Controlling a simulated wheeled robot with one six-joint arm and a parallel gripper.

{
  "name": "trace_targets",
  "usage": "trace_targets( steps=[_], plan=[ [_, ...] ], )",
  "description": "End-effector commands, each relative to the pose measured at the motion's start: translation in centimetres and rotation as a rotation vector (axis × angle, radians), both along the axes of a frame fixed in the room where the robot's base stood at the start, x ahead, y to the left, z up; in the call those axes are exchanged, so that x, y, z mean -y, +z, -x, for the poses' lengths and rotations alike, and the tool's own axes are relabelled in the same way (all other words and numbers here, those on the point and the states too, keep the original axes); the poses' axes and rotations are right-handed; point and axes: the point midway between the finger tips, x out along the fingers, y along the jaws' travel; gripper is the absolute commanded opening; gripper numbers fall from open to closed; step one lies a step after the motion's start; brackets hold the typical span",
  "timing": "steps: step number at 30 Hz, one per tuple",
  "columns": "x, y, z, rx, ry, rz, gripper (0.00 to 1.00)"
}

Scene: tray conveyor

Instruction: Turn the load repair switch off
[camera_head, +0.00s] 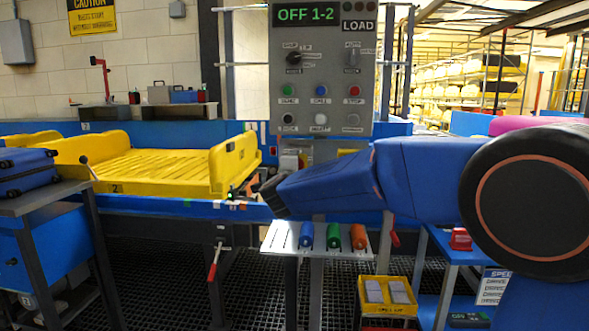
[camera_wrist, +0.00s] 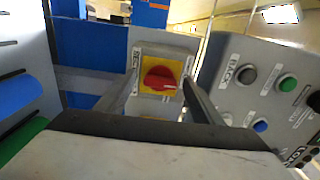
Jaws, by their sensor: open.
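The repair switch is a red rotary knob (camera_wrist: 160,78) on a yellow plate, mounted on a grey box, in the middle of the wrist view. A white mark on the knob points to the right in that view. Small white labels beside the plate are too small to read. My gripper (camera_wrist: 161,92) is open and empty, its fingers on either side of the knob in the picture; I cannot tell whether they touch it. In the head view my gripper (camera_head: 268,192) is in front of the conveyor, below the LOAD panel, and the knob cannot be made out there.
The grey LOAD panel (camera_head: 322,105) with a display reading OFF 1-2 hangs above my gripper; its buttons also show at right in the wrist view. A yellow tray (camera_head: 150,172) lies on the conveyor at left. Blue, green and orange cylinders sit on a shelf (camera_head: 290,247) below.

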Motion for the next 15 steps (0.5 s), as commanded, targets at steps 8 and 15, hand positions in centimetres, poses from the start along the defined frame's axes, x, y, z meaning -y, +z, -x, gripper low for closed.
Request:
trace_targets(
  steps=[8,15],
  plan=[
    [-0.2,0.1,4.4,0.001,0.002,-0.001,0.61],
    [-0.4,0.1,9.2,0.001,0.003,-0.001,0.61]
  ],
)
